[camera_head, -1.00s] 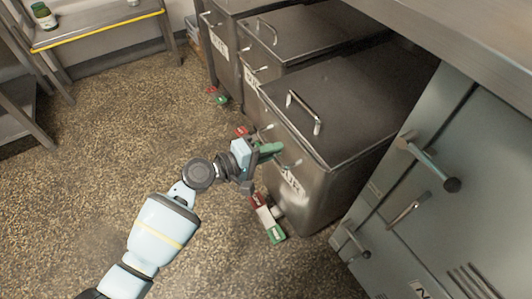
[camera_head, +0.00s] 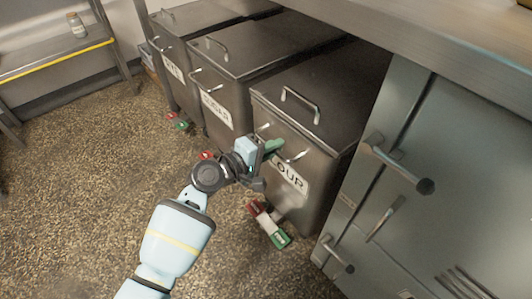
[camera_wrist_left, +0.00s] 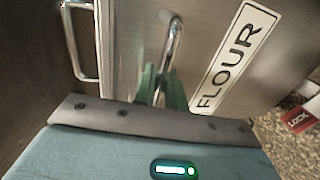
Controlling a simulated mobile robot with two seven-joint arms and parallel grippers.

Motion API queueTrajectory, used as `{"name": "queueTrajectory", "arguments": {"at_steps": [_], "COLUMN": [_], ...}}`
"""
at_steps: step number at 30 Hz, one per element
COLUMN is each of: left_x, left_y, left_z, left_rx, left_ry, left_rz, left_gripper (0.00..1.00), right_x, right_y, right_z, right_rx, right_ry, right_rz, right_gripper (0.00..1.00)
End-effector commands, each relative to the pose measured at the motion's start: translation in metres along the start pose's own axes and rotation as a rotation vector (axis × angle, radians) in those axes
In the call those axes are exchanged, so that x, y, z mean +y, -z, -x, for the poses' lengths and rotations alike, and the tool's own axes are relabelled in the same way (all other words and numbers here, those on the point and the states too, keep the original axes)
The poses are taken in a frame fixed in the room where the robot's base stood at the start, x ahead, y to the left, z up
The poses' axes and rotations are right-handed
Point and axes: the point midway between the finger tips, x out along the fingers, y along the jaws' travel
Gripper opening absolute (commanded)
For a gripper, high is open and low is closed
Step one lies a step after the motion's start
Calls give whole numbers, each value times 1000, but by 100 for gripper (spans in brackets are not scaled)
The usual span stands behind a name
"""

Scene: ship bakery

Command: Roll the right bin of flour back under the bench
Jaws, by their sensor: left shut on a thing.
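The right bin of flour (camera_head: 318,106) is a dark steel box with a lid handle and a front label, partly under the bench top (camera_head: 400,42). The label reads FLOUR in the left wrist view (camera_wrist_left: 237,52). My left gripper (camera_head: 270,147) is at the bin's front face, shut on its front handle (camera_head: 295,156). In the left wrist view the green fingers (camera_wrist_left: 160,88) close around the chrome bar (camera_wrist_left: 174,40). A caster with red and green pedals (camera_head: 268,222) shows at the bin's foot. My right gripper is not in view.
The sugar bin (camera_head: 222,72) and another bin (camera_head: 175,40) stand to the left. A grey cabinet (camera_head: 400,190) with protruding handles stands close on the right. The speckled floor (camera_head: 90,180) is clear at the left. A shelf (camera_head: 60,58) stands at the back left.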

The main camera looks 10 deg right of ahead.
Motion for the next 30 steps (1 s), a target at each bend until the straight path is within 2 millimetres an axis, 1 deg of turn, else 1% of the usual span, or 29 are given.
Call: {"name": "queueTrajectory", "arguments": {"at_steps": [3, 13, 14, 17, 26, 30], "left_x": [2, 4, 4, 4, 2, 1], "left_y": [0, 0, 0, 0, 0, 0], "left_z": [-4, -5, -5, -4, -3, 4], "left_rx": [1, 3, 3, 2, 2, 3], "left_ry": [-2, -5, -6, -5, -1, 0], "left_rz": [-1, -2, -3, -2, -1, 0], "left_gripper": [0, 0, 16, 30, 30, 30], "right_x": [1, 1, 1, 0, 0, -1], "right_y": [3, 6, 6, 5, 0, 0], "right_z": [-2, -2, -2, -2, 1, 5], "right_rx": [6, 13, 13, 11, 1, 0], "right_ry": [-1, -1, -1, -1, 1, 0], "right_rz": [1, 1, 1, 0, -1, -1], "right_gripper": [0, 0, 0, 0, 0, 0]}}
